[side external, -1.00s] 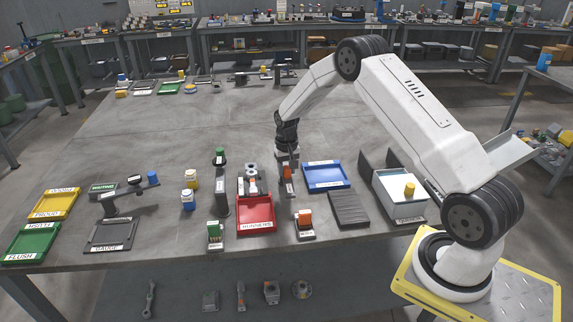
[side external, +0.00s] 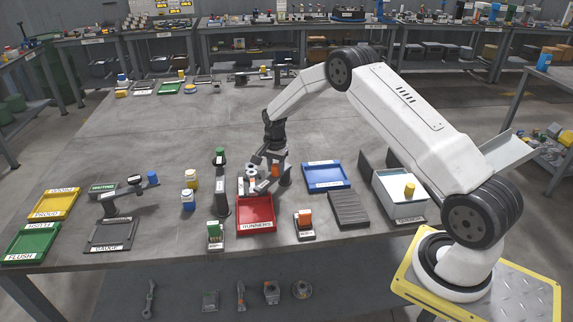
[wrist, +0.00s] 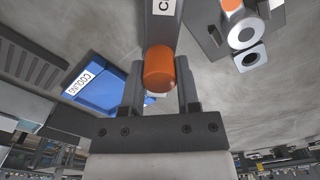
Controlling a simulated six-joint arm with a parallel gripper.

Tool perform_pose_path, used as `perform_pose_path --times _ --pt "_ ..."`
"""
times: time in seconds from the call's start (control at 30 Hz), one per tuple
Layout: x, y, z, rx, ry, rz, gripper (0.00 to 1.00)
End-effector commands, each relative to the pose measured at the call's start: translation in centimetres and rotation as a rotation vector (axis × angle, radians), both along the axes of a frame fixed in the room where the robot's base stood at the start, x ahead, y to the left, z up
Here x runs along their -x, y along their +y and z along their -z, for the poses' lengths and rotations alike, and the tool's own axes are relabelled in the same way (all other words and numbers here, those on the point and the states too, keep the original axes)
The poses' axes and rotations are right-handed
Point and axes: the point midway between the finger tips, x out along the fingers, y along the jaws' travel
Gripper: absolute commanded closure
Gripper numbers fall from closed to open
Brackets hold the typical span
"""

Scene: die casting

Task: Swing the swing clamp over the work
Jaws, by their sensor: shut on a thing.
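The swing clamp is a dark post (side external: 285,172) with an arm and an orange knob (side external: 275,171), standing between the red and blue trays. In the wrist view the orange knob (wrist: 159,68) sits between my two fingers, at the end of the dark labelled arm (wrist: 163,20). My gripper (side external: 262,164) is shut on this knob and tilted, left of the post. The work, a grey casting with round bosses (side external: 250,175), lies just left of the knob; its round grey ends also show at the upper right of the wrist view (wrist: 243,30). My gripper partly hides the clamp arm.
A red RUNNERS tray (side external: 255,227) lies in front of the work. A dark post with a green top (side external: 221,185) stands left of it. A blue tray (side external: 326,185) and a dark ribbed block (side external: 348,209) are to the right.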

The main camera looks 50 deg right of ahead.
Motion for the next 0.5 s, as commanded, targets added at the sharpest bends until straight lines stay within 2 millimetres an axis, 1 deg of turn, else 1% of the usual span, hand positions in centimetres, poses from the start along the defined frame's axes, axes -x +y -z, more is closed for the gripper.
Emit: perform_pose_path --times 0.5 --pt "-2.3 -0.5 0.0 -0.001 -0.001 0.49 1.0"
